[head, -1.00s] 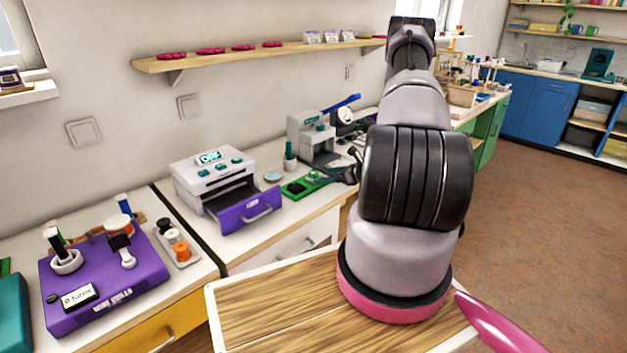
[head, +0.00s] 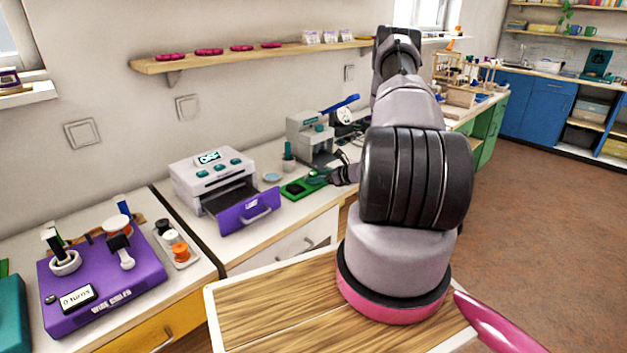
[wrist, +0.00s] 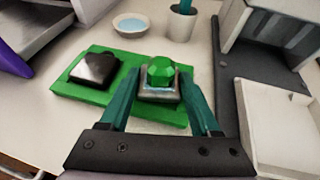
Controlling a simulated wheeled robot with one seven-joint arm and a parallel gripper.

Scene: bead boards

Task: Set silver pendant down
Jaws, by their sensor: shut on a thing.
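The silver pendant (wrist: 160,91), a small silver setting with a faceted green gem on top, sits between the teal fingertips of my gripper (wrist: 161,97) in the wrist view. My gripper is shut on it. The pendant is over the right part of a flat green board (wrist: 120,109); I cannot tell whether it touches the board. A dark square recess or pad (wrist: 94,70) is on the board's left part. In the head view my gripper (head: 317,178) is at the right side of the green board (head: 293,193), and the pendant is too small to make out.
A grey-white machine with an open purple drawer (head: 249,211) stands left of the board. A dark-based machine (wrist: 229,95) with a white tray (wrist: 280,120) is close on the right.

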